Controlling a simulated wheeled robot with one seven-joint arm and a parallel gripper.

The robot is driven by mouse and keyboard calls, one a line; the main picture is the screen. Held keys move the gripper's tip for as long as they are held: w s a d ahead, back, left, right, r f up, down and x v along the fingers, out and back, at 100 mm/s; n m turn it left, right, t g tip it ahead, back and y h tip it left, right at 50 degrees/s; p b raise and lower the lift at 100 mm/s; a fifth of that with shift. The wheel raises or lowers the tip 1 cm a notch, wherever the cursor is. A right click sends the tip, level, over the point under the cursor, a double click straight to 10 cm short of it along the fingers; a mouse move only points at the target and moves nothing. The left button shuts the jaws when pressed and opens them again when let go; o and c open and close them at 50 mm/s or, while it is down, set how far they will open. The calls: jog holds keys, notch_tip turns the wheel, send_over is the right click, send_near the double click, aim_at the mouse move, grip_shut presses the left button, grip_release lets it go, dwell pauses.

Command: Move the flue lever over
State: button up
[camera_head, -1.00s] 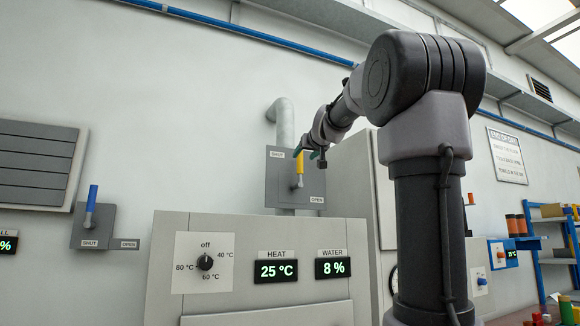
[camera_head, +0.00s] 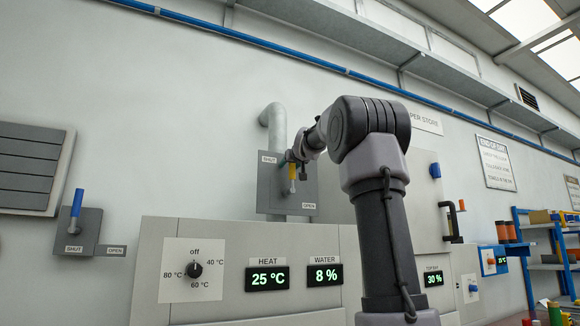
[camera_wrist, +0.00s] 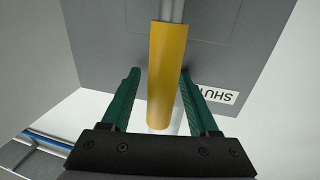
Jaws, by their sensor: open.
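The lever with a yellow handle (camera_head: 292,173) stands upright on a grey plate (camera_head: 268,198) in front of a grey pipe. The plate has a SHUT label (camera_head: 268,159) at its upper left and an OPEN label (camera_head: 309,206) at its lower right. My gripper (camera_head: 291,158) is at the handle's upper end. In the wrist view, my gripper (camera_wrist: 160,76) is open, with one green finger on each side of the yellow handle (camera_wrist: 168,72). A gap shows on the left; on the right I cannot tell whether finger and handle touch.
A blue-handled lever (camera_head: 76,204) with its own SHUT and OPEN labels is on the wall at left. Below the yellow lever stands a cabinet (camera_head: 225,230) with a dial (camera_head: 195,269) and HEAT and WATER displays. A blue pipe (camera_head: 240,38) runs high along the wall.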

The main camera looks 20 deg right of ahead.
grip_shut()
dwell(1.4)
